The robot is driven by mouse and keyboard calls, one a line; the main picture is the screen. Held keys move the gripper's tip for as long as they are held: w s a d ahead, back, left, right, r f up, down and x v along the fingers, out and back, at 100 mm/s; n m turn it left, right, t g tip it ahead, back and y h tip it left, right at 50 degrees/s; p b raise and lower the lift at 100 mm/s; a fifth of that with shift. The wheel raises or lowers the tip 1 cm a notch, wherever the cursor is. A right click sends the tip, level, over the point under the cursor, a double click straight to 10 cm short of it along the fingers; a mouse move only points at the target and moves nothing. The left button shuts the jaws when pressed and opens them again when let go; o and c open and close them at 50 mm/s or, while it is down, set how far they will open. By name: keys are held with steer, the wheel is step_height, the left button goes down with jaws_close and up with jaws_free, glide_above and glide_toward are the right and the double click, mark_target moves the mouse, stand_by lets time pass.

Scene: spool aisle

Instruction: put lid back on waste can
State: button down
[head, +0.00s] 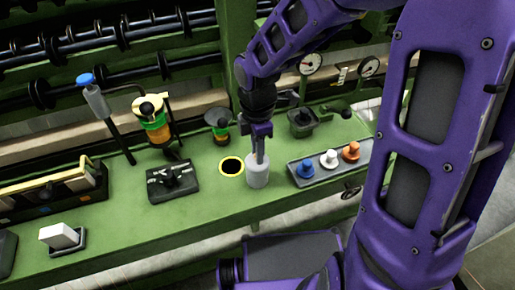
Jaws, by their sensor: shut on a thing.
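My gripper (259,152) points straight down over the green bench. It is shut at the top of a pale grey cylinder (257,174), which looks like the waste can. The cylinder is upright and appears to be on or just above the bench top. The fingers cover part of its top, so I cannot make out a separate lid or tell exactly what part is gripped. Just left of the cylinder is a black round with a yellow rim (231,167); I cannot tell whether it is a hole or a flat disc.
A grey tray (330,161) with blue, white and orange pegs is close on the right. A black knobbed block (172,182) is to the left, and spools on stands (155,122) are behind it. The green bench (215,205) is clear in front.

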stand_by(0.3)
steer(key=shift+c, duration=1)
jaws_free()
steer(key=shift+r+p, duration=3.5)
steer(key=shift+p, duration=0.25)
jaws_close()
steer(key=shift+f, duration=0.15)
